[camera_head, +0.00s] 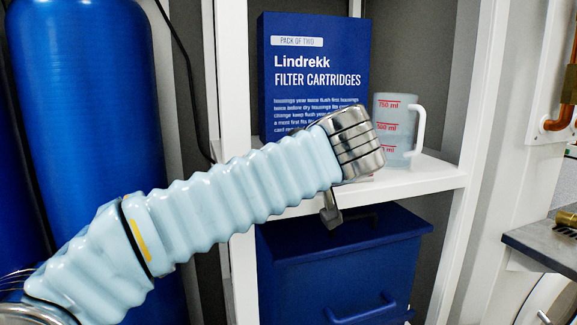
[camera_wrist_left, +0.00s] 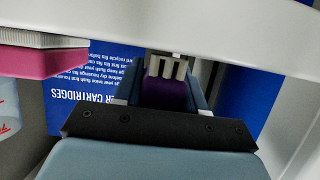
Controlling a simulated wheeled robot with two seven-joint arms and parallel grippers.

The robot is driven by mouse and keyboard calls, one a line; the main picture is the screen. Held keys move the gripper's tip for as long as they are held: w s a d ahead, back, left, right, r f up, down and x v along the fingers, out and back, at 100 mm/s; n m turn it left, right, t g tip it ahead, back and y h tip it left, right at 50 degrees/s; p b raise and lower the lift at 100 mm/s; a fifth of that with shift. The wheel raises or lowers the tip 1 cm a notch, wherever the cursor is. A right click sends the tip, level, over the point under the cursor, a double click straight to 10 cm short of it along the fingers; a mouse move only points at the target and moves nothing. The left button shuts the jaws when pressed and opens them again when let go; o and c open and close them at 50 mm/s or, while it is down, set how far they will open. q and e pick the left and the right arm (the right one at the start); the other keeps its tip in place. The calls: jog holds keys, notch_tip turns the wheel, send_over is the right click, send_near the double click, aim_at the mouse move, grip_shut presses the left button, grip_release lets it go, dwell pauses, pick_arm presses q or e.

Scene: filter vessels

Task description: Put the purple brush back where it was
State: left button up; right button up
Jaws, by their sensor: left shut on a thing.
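My left arm comes in from the left in the head view, its wrist in front of the middle shelf. The left gripper (camera_wrist_left: 163,90) is shut on the purple brush (camera_wrist_left: 165,95) in the left wrist view, which is upside down. The brush's pale grey bristles point toward the white shelf (camera_wrist_left: 230,40); I cannot tell whether they touch it. In the head view the wrist hides the brush and most of the gripper. My right gripper is in neither view.
A blue filter cartridge box (camera_head: 313,70) and a measuring jug (camera_head: 397,125) stand on the shelf (camera_head: 425,178). A pink object with a pale underside (camera_wrist_left: 45,62) is beside the gripper. A blue lidded bin (camera_head: 345,265) stands below; a blue cylinder (camera_head: 85,100) is left.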

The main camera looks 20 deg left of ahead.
pick_arm(q)
jog(key=shift+f, duration=0.25)
jog(key=o, duration=1.1)
jog(key=shift+o, duration=0.2)
jog(key=shift+r, duration=0.15)
jog(key=shift+r+p, duration=0.25)
jog(key=shift+p, duration=0.05)
jog(key=v, duration=1.2)
jog(key=shift+f+b, duration=0.2)
jog(key=shift+b, duration=0.2)
